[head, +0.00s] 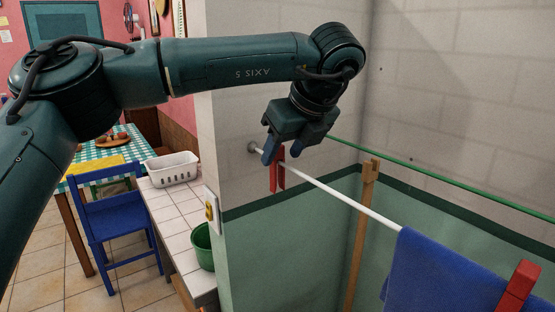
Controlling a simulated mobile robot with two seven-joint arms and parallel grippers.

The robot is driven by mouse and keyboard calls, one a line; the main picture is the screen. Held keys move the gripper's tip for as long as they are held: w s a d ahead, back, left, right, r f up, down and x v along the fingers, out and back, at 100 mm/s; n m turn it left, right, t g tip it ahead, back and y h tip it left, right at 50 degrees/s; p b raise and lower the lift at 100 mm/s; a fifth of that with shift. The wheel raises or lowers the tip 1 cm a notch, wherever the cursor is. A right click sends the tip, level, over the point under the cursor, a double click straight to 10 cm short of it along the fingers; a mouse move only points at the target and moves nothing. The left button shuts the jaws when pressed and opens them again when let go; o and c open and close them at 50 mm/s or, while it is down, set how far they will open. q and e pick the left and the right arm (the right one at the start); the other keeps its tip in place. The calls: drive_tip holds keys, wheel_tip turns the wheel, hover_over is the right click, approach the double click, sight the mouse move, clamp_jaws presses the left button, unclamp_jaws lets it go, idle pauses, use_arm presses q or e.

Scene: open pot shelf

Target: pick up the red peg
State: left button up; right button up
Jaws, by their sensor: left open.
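A red peg (275,177) hangs at the white rail (345,200), near the rail's wall end. My left gripper (278,156) is open, pointing down just above this peg. A blue fingertip is beside the peg's top, which is partly hidden; I cannot tell whether they touch. A second red peg (519,287) sits at the lower right, on a blue cloth (435,270) draped over the rail. My right gripper is not in view.
A green line (430,176) runs behind the rail, and a wooden post (361,235) stands near it. A tiled counter at left holds a white basket (172,169) and a green bucket (203,247). A blue chair (112,215) stands beyond.

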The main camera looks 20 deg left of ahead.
sight(277, 159)
use_arm(q)
drive_tip(key=p+x, duration=0.1)
drive_tip(key=x, duration=0.2)
drive_tip(key=shift+w+a+f+p, duration=0.2)
drive_tip(key=shift+a+p, duration=0.15)
drive_tip(key=shift+a, duration=0.1)
drive_tip(key=shift+w+a+f, duration=0.15)
drive_tip(key=shift+w+f, duration=0.05)
drive_tip(key=shift+f, duration=0.2)
clamp_jaws()
